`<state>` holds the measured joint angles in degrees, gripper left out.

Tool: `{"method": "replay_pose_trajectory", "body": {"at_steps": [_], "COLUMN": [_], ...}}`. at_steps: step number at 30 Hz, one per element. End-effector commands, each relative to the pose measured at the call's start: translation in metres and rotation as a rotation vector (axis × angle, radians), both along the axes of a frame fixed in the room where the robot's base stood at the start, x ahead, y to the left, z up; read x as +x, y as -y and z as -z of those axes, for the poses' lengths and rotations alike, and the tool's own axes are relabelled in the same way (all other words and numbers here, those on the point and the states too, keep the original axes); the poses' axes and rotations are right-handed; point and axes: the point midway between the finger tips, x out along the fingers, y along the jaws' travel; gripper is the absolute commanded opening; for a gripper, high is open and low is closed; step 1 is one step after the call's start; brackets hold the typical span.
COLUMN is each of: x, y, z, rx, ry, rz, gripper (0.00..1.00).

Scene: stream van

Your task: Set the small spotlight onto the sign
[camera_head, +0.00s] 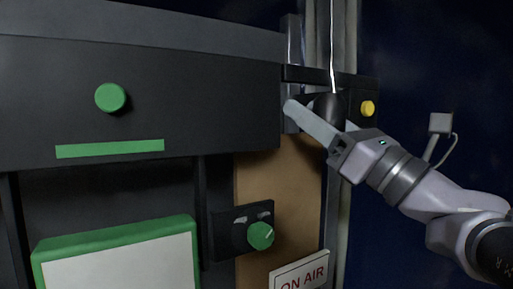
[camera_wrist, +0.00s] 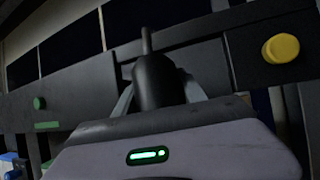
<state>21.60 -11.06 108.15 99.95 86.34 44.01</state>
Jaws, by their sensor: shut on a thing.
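My gripper (camera_head: 321,112) is shut on a small dark cylinder, which looks like the spotlight (camera_head: 326,104). In the wrist view the spotlight (camera_wrist: 156,82) is a black rounded body with a thin stem on top, between the two pale fingers of my gripper (camera_wrist: 158,96). It is upright or nearly so in that view. The sign (camera_head: 299,273) reads ON AIR in red on white and stands low in the head view, below my gripper and apart from it. Its bottom is cut off by the picture edge. The sign is not seen in the wrist view.
A dark panel with a green knob (camera_head: 110,97) fills the left. A yellow knob (camera_head: 368,108) sits on a dark bar close behind my gripper. A green dial (camera_head: 260,235) and a green-framed white board (camera_head: 118,262) are lower. A brown panel (camera_head: 270,175) lies between.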

Motion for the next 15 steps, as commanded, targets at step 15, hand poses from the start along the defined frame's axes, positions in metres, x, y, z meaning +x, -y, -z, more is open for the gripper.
{"method": "replay_pose_trajectory", "body": {"at_steps": [15], "x": [0.002], "y": [-0.001], "z": [-0.005], "rx": [0.084], "ry": [0.143], "rz": [-0.001], "gripper": [0.07]}}
